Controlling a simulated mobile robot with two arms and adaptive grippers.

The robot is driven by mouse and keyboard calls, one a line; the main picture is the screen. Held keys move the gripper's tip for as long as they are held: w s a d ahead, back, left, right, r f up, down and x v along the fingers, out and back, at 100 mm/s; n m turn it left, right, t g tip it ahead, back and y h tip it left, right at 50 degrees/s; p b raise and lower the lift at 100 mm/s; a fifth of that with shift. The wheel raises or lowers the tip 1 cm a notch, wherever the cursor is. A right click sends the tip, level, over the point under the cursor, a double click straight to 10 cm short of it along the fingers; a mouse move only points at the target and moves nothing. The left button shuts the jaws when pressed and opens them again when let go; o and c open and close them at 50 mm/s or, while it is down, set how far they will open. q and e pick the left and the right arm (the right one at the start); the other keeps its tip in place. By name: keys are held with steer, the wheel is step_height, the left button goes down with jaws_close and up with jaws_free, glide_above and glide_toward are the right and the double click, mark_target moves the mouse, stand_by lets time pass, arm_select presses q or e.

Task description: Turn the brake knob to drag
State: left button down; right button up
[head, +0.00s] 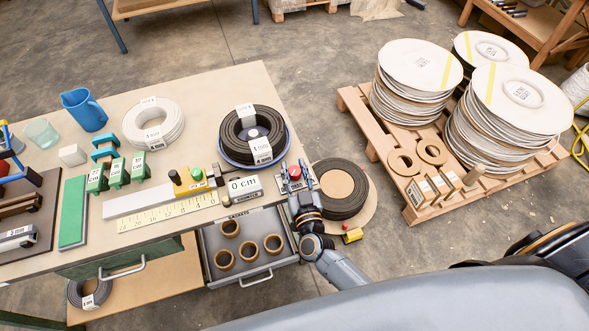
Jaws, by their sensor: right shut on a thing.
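A red knob (294,172) stands on a small labelled plate at the right edge of the workbench (237,88); I take it as the brake knob. My right gripper (294,168) reaches up from below, its dark fingers on either side of the knob, and is shut on it. The label under the gripper is partly covered, so I cannot read the knob's setting. A dark coil (268,120) sits on a blue round dish beside the knob. A counter (244,187) reading "0 cm" stands to the left. My left gripper is out of view.
An open drawer (268,272) with several brown rings juts out below the bench. A pallet (379,140) with stacked discs is farther right.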

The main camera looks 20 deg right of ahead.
steer(key=shift+n+y, duration=0.4)
steer(key=n+y+b, duration=0.1)
steer(key=n+y, duration=0.1)
steer(key=y, duration=0.1)
steer(key=shift+f, duration=0.2)
steer(key=n+g+y+b, duration=0.1)
steer(key=n+y+b, duration=0.1)
steer(key=y+b, duration=0.2)
steer(key=n+g+y+b, duration=0.2)
steer(key=n+y+b, duration=0.1)
steer(key=b, duration=0.1)
steer(key=shift+f+y, duration=0.15)
steer(key=shift+y, duration=0.25)
steer(key=shift+r+n+g+y+b, duration=0.25)
steer(key=shift+n+g+y+b, duration=0.3)
steer(key=shift+b, duration=0.55)
steer(key=shift+s, duration=0.1)
steer(key=o, duration=1.2)
steer(key=shift+a+r, duration=0.1)
